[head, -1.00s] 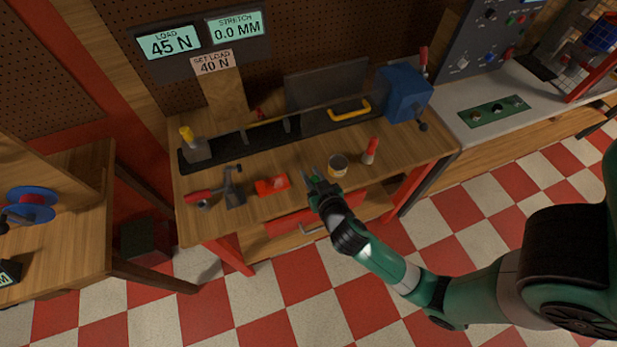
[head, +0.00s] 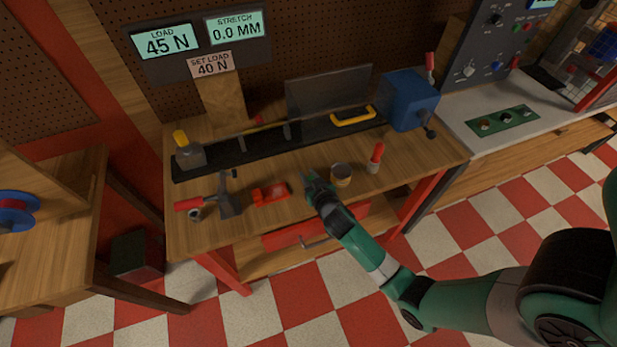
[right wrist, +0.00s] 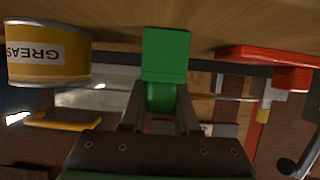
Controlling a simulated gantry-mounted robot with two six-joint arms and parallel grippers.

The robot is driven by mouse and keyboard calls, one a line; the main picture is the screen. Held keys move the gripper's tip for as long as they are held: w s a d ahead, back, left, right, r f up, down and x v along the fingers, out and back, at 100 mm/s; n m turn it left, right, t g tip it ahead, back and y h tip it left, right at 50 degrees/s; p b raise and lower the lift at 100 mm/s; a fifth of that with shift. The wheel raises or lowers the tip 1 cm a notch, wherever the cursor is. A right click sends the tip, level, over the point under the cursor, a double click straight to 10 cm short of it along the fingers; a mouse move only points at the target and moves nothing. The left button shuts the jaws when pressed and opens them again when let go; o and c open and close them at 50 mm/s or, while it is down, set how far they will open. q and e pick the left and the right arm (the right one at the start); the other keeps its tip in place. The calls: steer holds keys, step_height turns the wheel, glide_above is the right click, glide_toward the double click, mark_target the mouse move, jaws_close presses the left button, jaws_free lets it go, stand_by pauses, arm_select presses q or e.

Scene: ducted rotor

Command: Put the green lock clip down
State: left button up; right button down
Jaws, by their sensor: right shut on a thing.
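The green lock clip (right wrist: 164,60) is in the right wrist view, between the two fingers of my right gripper (right wrist: 160,100). The gripper is shut on it. In the head view my right gripper (head: 316,186) is low at the front of the wooden workbench (head: 290,212), between an orange-red tool and a grease can. The clip is too small and dark to make out there. In the wrist view its far end lies close to the wooden surface; I cannot tell whether it touches. My left gripper is not in view.
The grease can (head: 341,174) stands just right of the gripper. A red-tipped bottle (head: 375,158) is beyond it. The orange-red tool (head: 270,194) and a hammer-like tool (head: 229,200) lie to the left. A dark rail (head: 215,160) and blue block (head: 408,100) stand behind. The drawer front (head: 285,237) is below.

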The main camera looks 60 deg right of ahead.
steer(key=shift+f, duration=0.15)
steer(key=c, duration=0.7)
jaws_free()
steer(key=shift+o, duration=0.2)
steer(key=shift+r, duration=0.2)
steer(key=shift+s+a+r, duration=0.15)
steer(key=p+v, duration=0.2)
steer(key=v, duration=0.9)
steer(key=shift+s+a, duration=0.2)
steer(key=shift+s, duration=0.05)
